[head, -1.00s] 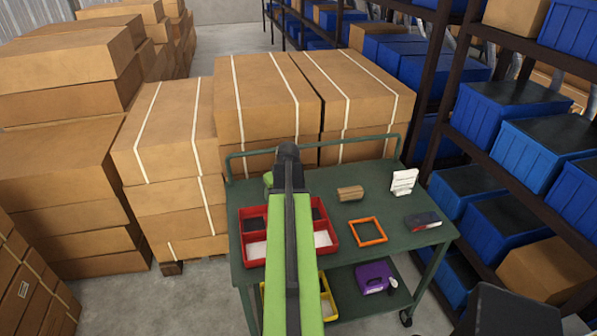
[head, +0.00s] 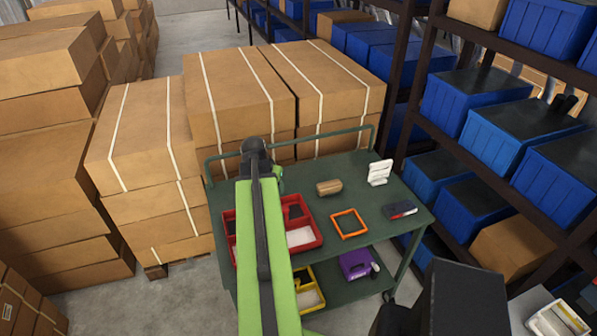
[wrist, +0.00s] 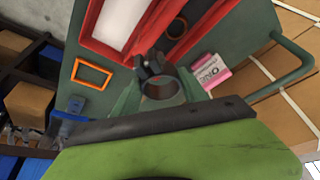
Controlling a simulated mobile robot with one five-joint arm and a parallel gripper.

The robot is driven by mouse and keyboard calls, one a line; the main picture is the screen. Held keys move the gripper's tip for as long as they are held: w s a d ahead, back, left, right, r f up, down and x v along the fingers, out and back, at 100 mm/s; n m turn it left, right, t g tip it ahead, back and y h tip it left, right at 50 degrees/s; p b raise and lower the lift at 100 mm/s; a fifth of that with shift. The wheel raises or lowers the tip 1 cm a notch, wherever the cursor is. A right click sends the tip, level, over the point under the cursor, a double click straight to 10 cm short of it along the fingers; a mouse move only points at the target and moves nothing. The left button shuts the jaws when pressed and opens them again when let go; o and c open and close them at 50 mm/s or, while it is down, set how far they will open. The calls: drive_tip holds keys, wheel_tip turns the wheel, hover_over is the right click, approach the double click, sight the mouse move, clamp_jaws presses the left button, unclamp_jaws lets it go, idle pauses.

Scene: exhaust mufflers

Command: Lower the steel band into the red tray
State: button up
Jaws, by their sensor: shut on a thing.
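The red tray (head: 316,243) lies on the cart's top, partly hidden behind my green arm in the head view. In the wrist view the tray (wrist: 137,58) is at the top, with a pale compartment and a dark one. My gripper (wrist: 152,67) is shut on a dark ring, seemingly the steel band (wrist: 160,89), just outside the tray's edge in that picture. Its height above the cart top is unclear. Another ring (wrist: 177,28) shows in the dark compartment. In the head view my arm hides the gripper's tips and the band.
The green cart top (head: 365,195) also bears an orange frame (head: 349,224), a brown block (head: 329,187), a white holder (head: 380,172) and a red-black item (head: 400,210). A pink-white box (wrist: 212,73) is near the gripper. Strapped cartons (head: 235,95) stand behind the cart's rail.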

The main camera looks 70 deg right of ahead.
drive_tip(key=s+r+m+g+y+p, duration=0.2)
drive_tip(key=s+r+m+g+p, duration=0.4)
drive_tip(key=s+m, duration=0.55)
wheel_tip(320, 180, down, 10)
drive_tip(key=w+m+t+b, duration=0.1)
drive_tip(key=t+b, duration=0.1)
drive_tip(key=b, duration=0.9)
drive_tip(key=shift+w+a+r, duration=0.15)
drive_tip(key=shift+w+a, duration=0.1)
drive_tip(key=shift+a, duration=0.15)
drive_tip(key=shift+f+b, duration=5.75)
drive_tip(key=shift+b, duration=0.05)
drive_tip(key=shift+f, duration=0.1)
drive_tip(key=o, duration=1.5)
